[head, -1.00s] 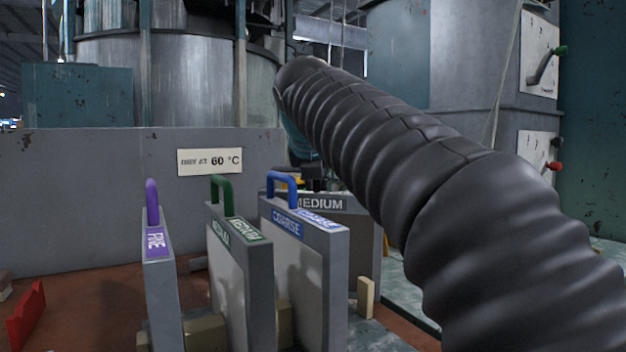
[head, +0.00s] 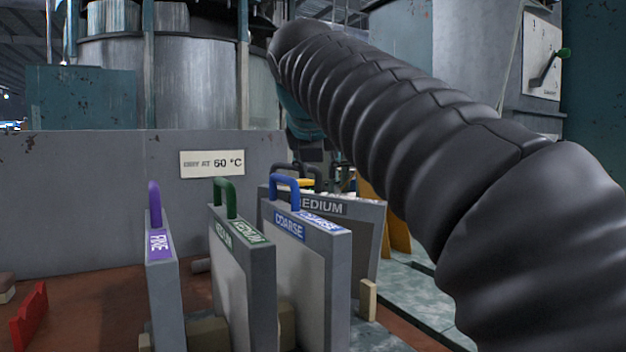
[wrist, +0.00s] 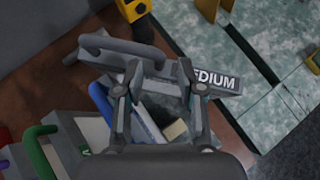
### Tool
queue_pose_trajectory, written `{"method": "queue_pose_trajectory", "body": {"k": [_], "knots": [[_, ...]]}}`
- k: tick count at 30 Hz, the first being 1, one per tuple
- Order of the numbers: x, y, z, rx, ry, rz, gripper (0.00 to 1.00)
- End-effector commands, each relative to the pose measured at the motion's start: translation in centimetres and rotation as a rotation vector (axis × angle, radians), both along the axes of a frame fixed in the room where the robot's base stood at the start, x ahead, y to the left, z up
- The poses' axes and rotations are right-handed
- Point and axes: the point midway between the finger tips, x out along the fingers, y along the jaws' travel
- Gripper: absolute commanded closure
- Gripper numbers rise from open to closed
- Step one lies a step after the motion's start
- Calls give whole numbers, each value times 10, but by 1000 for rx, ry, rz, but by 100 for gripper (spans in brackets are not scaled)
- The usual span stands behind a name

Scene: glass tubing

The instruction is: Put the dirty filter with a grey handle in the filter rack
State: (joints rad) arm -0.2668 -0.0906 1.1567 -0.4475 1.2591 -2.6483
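The grey-handled filter (head: 368,220) is a grey panel labelled MEDIUM, standing behind the blue-handled filter in the head view. In the wrist view its top edge and label (wrist: 217,81) show, with the grey handle (wrist: 120,50) at left. My gripper (wrist: 162,78) is open above this filter, its fingertips close to the handle and top edge; I cannot tell whether they touch. In the head view my arm partly hides the gripper. Filters with purple (head: 154,203), green (head: 224,184) and blue (head: 285,181) handles stand upright in a row. I cannot clearly make out the rack.
A wall sign (head: 212,163) reads DRY AT 60 °C. A red piece (head: 27,315) lies at lower left. Yellow-brown upright parts (head: 397,222) stand right of the filter. A green-knobbed lever (head: 548,65) is at upper right. The pale surface (wrist: 265,65) has free room.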

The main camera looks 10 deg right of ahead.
Motion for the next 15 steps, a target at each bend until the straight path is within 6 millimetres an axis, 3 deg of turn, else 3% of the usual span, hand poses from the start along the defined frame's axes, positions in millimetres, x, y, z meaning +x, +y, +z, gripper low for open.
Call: {"method": "queue_pose_trajectory", "body": {"k": [7, 15], "knots": [[-35, 11, 28, 2, 0, 2, 61], [-51, 15, 40, 1, 2, 0, 61]]}}
